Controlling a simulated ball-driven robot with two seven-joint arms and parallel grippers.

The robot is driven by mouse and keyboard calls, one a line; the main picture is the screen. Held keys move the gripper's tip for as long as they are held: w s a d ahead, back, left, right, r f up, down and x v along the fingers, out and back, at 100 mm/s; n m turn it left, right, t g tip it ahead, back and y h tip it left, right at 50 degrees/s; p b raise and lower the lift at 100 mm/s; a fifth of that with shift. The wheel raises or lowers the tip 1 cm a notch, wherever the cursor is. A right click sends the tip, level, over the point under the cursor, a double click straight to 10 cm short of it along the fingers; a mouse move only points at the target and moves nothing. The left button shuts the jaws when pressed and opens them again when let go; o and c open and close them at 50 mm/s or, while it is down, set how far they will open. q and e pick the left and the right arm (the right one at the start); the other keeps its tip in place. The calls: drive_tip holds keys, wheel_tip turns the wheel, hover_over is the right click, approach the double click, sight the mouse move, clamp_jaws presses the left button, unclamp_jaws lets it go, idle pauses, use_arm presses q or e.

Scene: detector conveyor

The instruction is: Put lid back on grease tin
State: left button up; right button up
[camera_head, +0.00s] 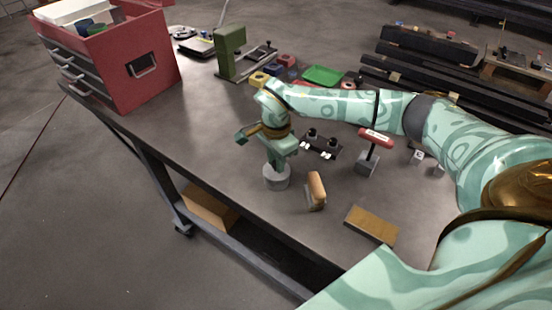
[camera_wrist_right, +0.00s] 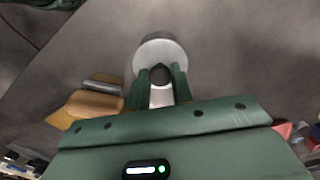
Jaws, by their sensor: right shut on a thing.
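The grease tin (camera_head: 276,183) is a short grey cylinder standing upright near the table's front edge. My right gripper (camera_head: 278,163) points down directly over it. In the right wrist view, its two green fingers (camera_wrist_right: 160,76) are closed around the dark knob (camera_wrist_right: 160,71) of the lid, with the round grey rim (camera_wrist_right: 160,44) showing beyond. The lid is over the tin; no clear gap shows, but I cannot tell whether it is fully seated. My left gripper is not in view.
A wooden-handled brush (camera_head: 317,188) lies just right of the tin, with a tan block (camera_head: 371,225) farther right. A red-handled tool (camera_head: 375,138) and a dark plate with knobs (camera_head: 321,143) are behind. A red toolbox (camera_head: 140,75) stands at left; the table left of the tin is bare.

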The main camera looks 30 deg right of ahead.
drive_tip(key=shift+f+p, duration=0.15)
drive_tip(key=shift+p, duration=0.4)
idle(1.6)
drive_tip(key=o, duration=1.5)
wheel_tip(320, 180, up, 7)
drive_tip(key=p, duration=0.6)
clamp_jaws()
